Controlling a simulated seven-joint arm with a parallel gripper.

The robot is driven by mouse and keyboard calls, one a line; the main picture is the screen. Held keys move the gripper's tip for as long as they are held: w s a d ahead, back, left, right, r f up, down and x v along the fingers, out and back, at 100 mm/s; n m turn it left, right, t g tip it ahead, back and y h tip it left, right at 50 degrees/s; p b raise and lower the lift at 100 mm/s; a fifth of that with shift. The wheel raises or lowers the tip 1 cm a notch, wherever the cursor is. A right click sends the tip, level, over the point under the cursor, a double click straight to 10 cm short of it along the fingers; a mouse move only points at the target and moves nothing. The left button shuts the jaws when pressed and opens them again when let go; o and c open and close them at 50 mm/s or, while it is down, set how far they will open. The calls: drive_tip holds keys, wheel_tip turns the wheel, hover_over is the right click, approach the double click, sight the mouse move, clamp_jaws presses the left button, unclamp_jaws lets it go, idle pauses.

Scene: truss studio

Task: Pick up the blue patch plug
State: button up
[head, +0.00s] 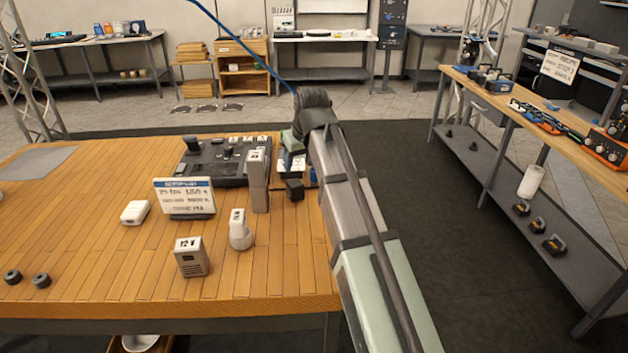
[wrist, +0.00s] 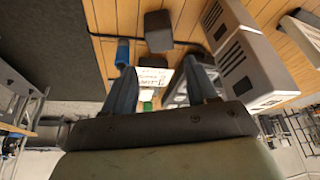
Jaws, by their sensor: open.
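The blue patch plug appears to be the small blue cylinder (wrist: 122,52) in the wrist view, near the table edge and just beyond my left fingertip. In the head view my arm mostly blocks that spot, and I cannot make the plug out clearly. My gripper (wrist: 161,76) is open, its two fingers apart, pointing down toward the table. No plug is between the fingers; a white printed card (wrist: 153,77) shows in the gap. I cannot tell whether the left finger touches the plug.
A dark block (wrist: 158,30) stands close to the plug; it also shows in the head view (head: 294,188). A tall grey box (head: 258,182) stands left of my gripper, with a black console (head: 212,163) behind. A sign (head: 184,198) and small devices occupy the table.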

wheel_tip(320, 180, up, 2)
drive_tip(key=n+g+h, duration=0.2)
drive_tip(key=n+g, duration=0.2)
drive_tip(key=n, duration=1.1)
hover_over(314, 176)
drive_tip(key=w, duration=0.1)
wheel_tip(314, 176, down, 8)
drive_tip(key=shift+w+d+f, duration=0.1)
drive_tip(key=shift+d, duration=0.05)
drive_tip(key=shift+f, duration=2.75)
drive_tip(key=shift+c, duration=0.4)
clamp_jaws()
